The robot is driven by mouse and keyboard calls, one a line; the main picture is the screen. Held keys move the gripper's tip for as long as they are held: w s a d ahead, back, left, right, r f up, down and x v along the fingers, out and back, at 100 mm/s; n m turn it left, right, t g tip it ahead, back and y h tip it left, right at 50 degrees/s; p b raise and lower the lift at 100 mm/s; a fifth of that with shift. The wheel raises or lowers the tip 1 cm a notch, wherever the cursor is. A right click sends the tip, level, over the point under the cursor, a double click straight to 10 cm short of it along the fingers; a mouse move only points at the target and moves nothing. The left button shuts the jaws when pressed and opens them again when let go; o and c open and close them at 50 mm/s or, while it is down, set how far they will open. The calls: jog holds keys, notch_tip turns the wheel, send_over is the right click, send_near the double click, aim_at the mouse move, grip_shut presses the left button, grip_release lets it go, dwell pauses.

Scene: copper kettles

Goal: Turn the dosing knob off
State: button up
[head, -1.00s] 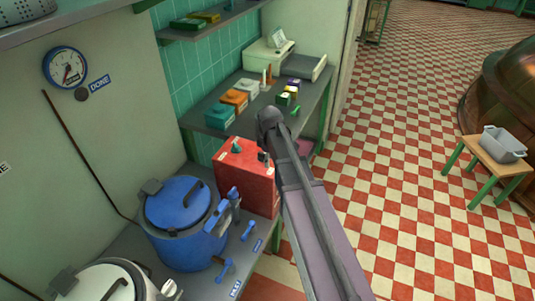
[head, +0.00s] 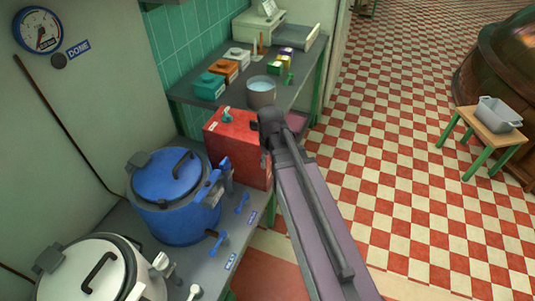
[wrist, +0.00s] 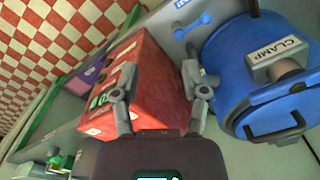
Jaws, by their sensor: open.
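A red box (head: 240,148) stands at the far end of the near grey counter. A small teal knob (head: 228,116) sits on its top; I cannot read a label that names it the dosing knob. In the wrist view the red box (wrist: 155,75) fills the middle, with green and white marks on one face. My gripper (wrist: 161,95) is open and empty, its two fingers apart in front of the box. I cannot tell whether they touch it. In the head view my arm hides most of the gripper and the box's right edge.
A blue pot (head: 172,207) with clamps stands beside the box, also in the wrist view (wrist: 250,70). A white pot (head: 98,270) is nearer. Behind, a counter holds a metal pot (head: 261,94) and small boxes. The checkered floor (head: 400,130) at right is mostly clear.

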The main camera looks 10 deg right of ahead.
jog(key=s+f+m+b, duration=0.3)
jog(key=s+m, duration=0.1)
jog(key=s, duration=0.3)
jog(key=shift+d+f, duration=0.25)
jog(key=shift+d, duration=0.2)
jog(key=shift+r, duration=0.1)
notch_tip(320, 180, up, 16)
jog(key=n+p, duration=1.1)
jog(key=p, duration=0.5)
send_over(255, 121)
jog(key=shift+f, duration=0.35)
notch_tip(255, 121, down, 13)
jog(key=b, duration=1.4)
jog(key=shift+f, duration=0.2)
